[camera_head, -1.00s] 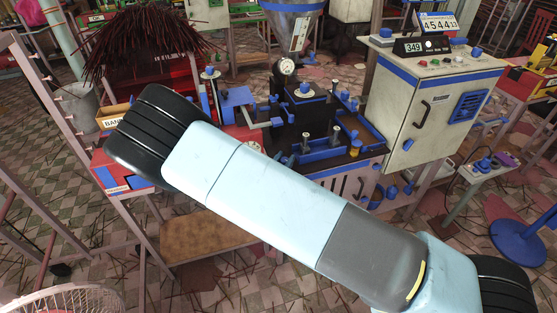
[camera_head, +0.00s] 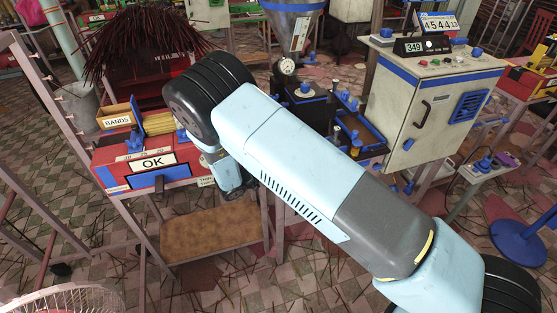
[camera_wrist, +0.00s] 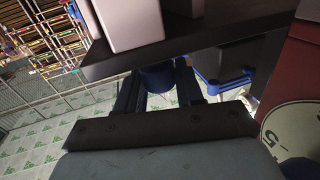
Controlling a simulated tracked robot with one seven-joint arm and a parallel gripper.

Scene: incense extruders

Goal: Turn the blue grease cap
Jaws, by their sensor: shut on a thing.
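In the wrist view a dark blue round cap (camera_wrist: 156,78), which looks like the grease cap, sits under the edge of a black plate (camera_wrist: 190,50). My gripper (camera_wrist: 157,90) has one finger on each side of it and is shut on it. The cap's top is partly hidden by the plate, so I cannot tell how far it is turned. In the head view my arm covers the cap, and my gripper's fingers cannot be made out clearly.
A control cabinet (camera_head: 425,110) stands to the right of the machine. A red bench with an OK sign (camera_head: 153,163) and a BANDS box (camera_head: 117,122) is at left. In the wrist view a white dial (camera_wrist: 292,130) is close on the right, below another blue part (camera_wrist: 222,78).

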